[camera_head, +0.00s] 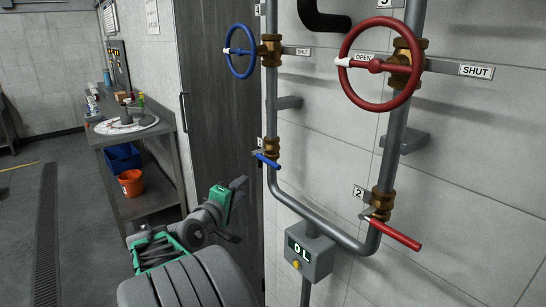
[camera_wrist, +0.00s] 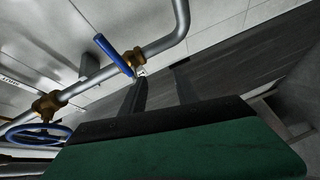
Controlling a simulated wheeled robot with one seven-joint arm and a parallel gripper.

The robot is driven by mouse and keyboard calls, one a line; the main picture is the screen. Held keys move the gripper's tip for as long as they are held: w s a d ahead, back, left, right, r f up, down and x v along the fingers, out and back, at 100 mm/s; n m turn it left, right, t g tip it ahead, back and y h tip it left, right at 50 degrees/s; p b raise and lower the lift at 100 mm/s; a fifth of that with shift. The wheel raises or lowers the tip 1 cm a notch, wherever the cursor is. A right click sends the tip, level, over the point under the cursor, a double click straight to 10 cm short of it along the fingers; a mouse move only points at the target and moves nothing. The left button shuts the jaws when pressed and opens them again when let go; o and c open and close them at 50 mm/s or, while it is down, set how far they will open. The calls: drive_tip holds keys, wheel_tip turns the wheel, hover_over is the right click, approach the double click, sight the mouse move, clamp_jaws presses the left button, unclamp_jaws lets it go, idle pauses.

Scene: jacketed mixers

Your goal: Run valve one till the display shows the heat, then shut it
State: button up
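A small blue lever valve (camera_head: 267,160) with a brass body sits low on the left pipe. The label beside it is too small to read. Its lever lies across the pipe, as the lever in the wrist view (camera_wrist: 113,54) also shows. A grey display box (camera_head: 309,252) on the lower pipe reads "0 L" and has a yellow button (camera_head: 296,265). My gripper (camera_head: 238,208) is left of and below the blue lever. Its two fingers are apart and empty, and the wrist view shows them (camera_wrist: 160,92) short of the brass body.
A red lever valve (camera_head: 395,232) labelled 2 sticks out at right. Above are a blue handwheel (camera_head: 240,51) and a red handwheel (camera_head: 380,64) with SHUT plates. A bench (camera_head: 165,127) with a blue bin and orange bucket (camera_head: 131,183) stands left. The floor at left is clear.

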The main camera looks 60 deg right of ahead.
sight(269, 164)
drive_tip(key=s+d+r+n+g+h, duration=0.1)
drive_tip(key=s+d+r, duration=0.1)
drive_tip(key=s+d+r+g+h, duration=0.1)
drive_tip(key=s+d+r+h, duration=0.1)
drive_tip(key=s+r, duration=0.1)
drive_tip(key=shift+s+d+r+n+g, duration=0.2)
drive_tip(key=shift+d+n+g, duration=0.1)
drive_tip(key=shift+d+n, duration=0.1)
drive_tip(key=d, duration=0.2)
drive_tip(key=d+p, duration=0.1)
drive_tip(key=d, duration=0.1)
drive_tip(key=d+r+p, duration=0.1)
drive_tip(key=d, duration=0.1)
drive_tip(key=shift+s+d, duration=0.15)
drive_tip(key=shift+d, duration=0.1)
clamp_jaws()
drive_tip(key=shift+f, duration=0.1)
idle(0.3)
